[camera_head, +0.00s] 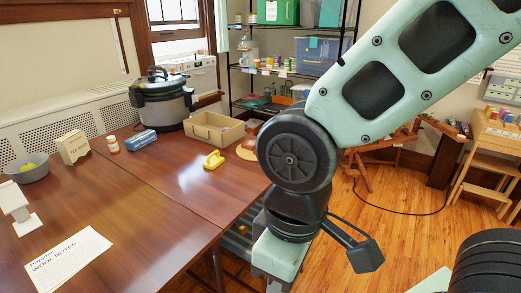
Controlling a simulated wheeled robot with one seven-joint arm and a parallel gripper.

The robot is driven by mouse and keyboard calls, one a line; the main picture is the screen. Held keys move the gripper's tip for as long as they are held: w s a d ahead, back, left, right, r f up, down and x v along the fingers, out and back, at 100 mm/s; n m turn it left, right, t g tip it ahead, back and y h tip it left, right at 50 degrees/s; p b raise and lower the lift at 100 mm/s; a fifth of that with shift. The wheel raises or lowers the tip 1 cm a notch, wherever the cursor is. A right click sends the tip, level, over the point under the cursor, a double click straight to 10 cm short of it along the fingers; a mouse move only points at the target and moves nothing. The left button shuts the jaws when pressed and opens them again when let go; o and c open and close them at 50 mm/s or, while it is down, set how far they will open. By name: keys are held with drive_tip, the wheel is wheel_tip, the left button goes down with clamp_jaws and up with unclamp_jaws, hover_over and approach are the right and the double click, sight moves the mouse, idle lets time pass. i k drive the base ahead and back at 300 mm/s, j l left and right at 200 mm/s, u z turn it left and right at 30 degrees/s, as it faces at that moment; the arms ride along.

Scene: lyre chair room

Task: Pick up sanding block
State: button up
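A small yellow block with a raised, handle-like top (213,160) lies on the brown wooden table (150,195), near its right edge. It looks like the sanding block, though it is too small in view to be sure. My gripper (275,277) hangs at the bottom middle of the head view, pointing down, right of the table edge and apart from the yellow block. Its fingers are cut off or hidden at the bottom, so its opening does not show. I see nothing held in it.
Behind the yellow block stand an open tan box (213,133), a blue pack (141,140) and a large pot (162,100). A brown rounded item (246,149) lies right of the block. A notes sheet (68,262) lies front left. The table's front middle is clear.

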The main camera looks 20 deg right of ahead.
sight(212, 164)
drive_tip(key=i+l+u, duration=0.35)
drive_tip(key=l, duration=0.25)
drive_tip(key=i+l+u, duration=0.4)
drive_tip(key=l, duration=0.25)
drive_tip(key=l+u, duration=0.15)
drive_tip(key=l, duration=0.2)
drive_tip(key=i+l+u, duration=0.2)
drive_tip(key=l, duration=0.2)
